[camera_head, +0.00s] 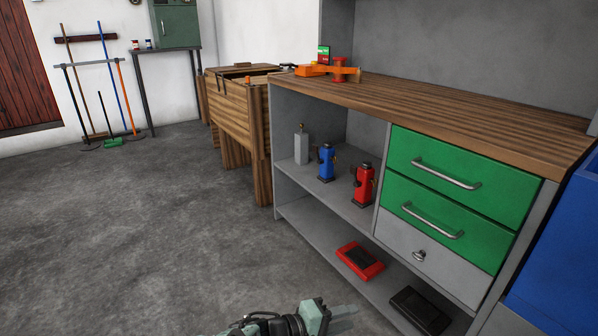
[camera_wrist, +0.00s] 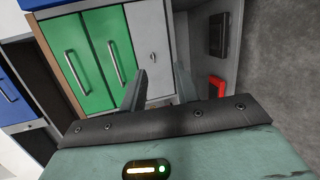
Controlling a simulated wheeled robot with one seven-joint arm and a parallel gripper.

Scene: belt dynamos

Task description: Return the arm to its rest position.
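My gripper (camera_head: 345,318) shows at the bottom edge of the head view, low over the floor in front of the workbench. In the wrist view, the two grey fingers of my gripper (camera_wrist: 158,80) stand apart with nothing between them, so it is open and empty. The grey workbench (camera_head: 450,97) with a wooden top is ahead and to the right of it. Most of my arm is out of the head view.
A grey, a blue (camera_head: 326,162) and a red dynamo-like device (camera_head: 363,185) stand on the middle shelf. A red case (camera_head: 359,262) and a black case (camera_head: 419,311) lie on the bottom shelf. Green drawers (camera_head: 447,172) are shut. Floor at left is clear.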

